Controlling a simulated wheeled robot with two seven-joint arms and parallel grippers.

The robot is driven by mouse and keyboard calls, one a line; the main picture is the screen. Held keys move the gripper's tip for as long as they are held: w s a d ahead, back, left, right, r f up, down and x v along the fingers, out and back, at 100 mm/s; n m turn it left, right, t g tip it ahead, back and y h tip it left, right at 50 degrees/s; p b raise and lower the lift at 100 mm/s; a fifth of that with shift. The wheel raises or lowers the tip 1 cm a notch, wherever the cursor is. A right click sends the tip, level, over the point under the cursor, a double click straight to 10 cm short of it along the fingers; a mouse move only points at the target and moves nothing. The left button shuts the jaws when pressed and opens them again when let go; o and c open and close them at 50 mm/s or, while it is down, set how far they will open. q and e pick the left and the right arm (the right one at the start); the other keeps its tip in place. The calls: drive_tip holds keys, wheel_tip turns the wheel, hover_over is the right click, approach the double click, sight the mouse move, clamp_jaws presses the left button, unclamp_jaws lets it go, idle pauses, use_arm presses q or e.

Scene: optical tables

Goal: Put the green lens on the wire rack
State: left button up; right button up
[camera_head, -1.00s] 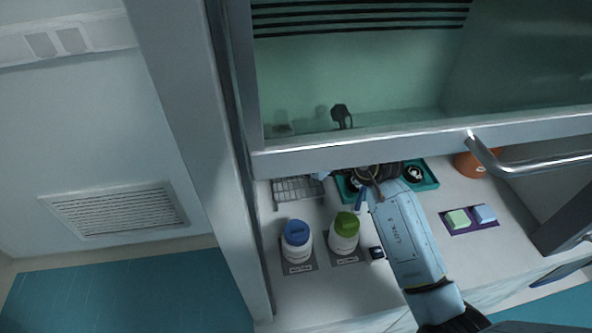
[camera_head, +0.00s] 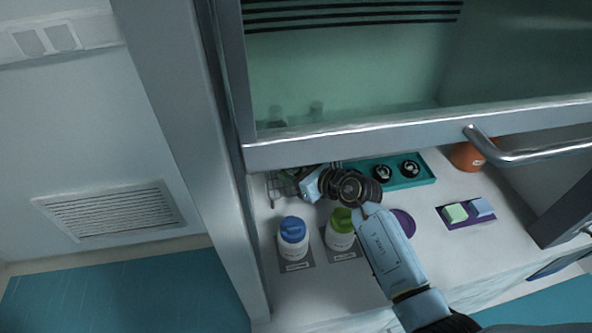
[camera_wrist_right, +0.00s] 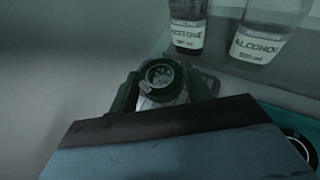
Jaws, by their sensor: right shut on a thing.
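The wire rack (camera_head: 272,190) stands at the back left of the worktop in the head view, partly covered by my right gripper. My right gripper (camera_head: 288,180) reaches in from the right and is over the rack. In the right wrist view its two dark fingers (camera_wrist_right: 163,92) are shut on a small round lens (camera_wrist_right: 162,75) in a dark mount. I cannot tell whether the lens touches the rack. My left gripper is not in view.
A teal tray (camera_head: 425,181) with two dark round lenses is right of the rack. A blue-capped bottle (camera_head: 293,240) and a green-capped bottle (camera_head: 340,240) stand in front. A purple disc (camera_head: 404,222), a purple mat (camera_head: 457,222) and an orange container (camera_head: 465,156) are right. The glass sash (camera_head: 350,139) hangs behind.

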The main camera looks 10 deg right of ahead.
drive_tip(key=shift+f+b, duration=0.35)
drive_tip(key=shift+f, duration=0.25)
drive_tip(key=o, duration=1)
drive_tip(key=shift+r, duration=0.2)
drive_tip(key=v, duration=0.4)
drive_tip(key=p+v, duration=0.1)
drive_tip(key=v, duration=0.3)
drive_tip(key=p+v, duration=0.1)
drive_tip(key=v, duration=0.3)
drive_tip(key=shift+r, duration=0.4)
